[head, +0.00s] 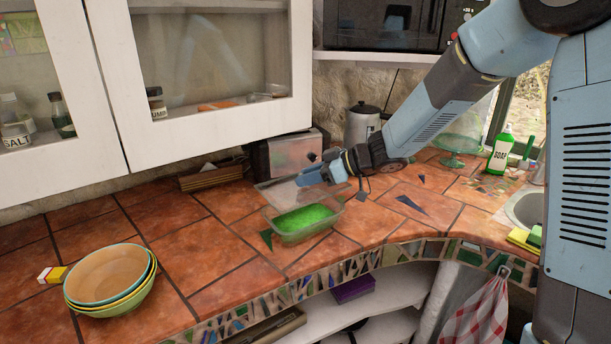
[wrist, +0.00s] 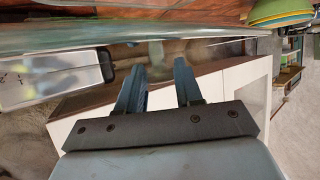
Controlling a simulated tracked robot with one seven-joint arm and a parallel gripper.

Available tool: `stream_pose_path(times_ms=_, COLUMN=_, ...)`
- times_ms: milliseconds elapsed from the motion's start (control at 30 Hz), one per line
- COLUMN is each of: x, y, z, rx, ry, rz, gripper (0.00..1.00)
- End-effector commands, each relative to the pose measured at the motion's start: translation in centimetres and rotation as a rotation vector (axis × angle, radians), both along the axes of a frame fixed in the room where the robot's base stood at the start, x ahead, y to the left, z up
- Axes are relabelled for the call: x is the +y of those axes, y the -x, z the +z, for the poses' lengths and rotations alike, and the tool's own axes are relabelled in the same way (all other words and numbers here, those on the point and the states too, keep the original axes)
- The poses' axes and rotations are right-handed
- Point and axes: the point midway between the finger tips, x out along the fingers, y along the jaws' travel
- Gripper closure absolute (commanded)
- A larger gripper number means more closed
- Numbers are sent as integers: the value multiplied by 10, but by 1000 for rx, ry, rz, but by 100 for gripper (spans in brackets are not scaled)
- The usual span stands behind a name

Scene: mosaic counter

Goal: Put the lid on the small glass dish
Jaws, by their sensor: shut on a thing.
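The small glass dish (head: 303,236) stands on the tiled counter in the head view, with bright green contents inside. The clear lid (head: 272,193) is a thin see-through sheet, hard to make out, behind and to the left of the dish's open top. My gripper (head: 312,176) is shut on the lid, above the far side of the dish. In the wrist view the lid (wrist: 150,38) spans the upper part as a pale see-through sheet, and the gripper's fingertips (wrist: 160,72) meet its edge. I cannot tell whether the lid touches the dish.
A metal toaster (head: 285,155) stands behind the lid, with a grey canister (head: 362,126) to its right. Stacked bowls (head: 110,278) sit at the left. A glass dome (head: 458,138) and green soap bottle (head: 500,150) stand at the right. Cabinet doors (head: 215,75) hang above. The counter between bowls and dish is clear.

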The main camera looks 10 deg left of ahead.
Motion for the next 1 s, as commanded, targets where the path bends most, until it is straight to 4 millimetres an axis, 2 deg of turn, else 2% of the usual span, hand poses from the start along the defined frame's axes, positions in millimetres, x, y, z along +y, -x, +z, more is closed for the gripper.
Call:
stream_pose_path(times_ms=600, x=-1, y=0, z=-44, rx=1, ry=1, rz=-2, gripper=100)
stream_pose_path(times_ms=1000, x=-1, y=0, z=-56, rx=0, ry=0, rz=-1, gripper=100)
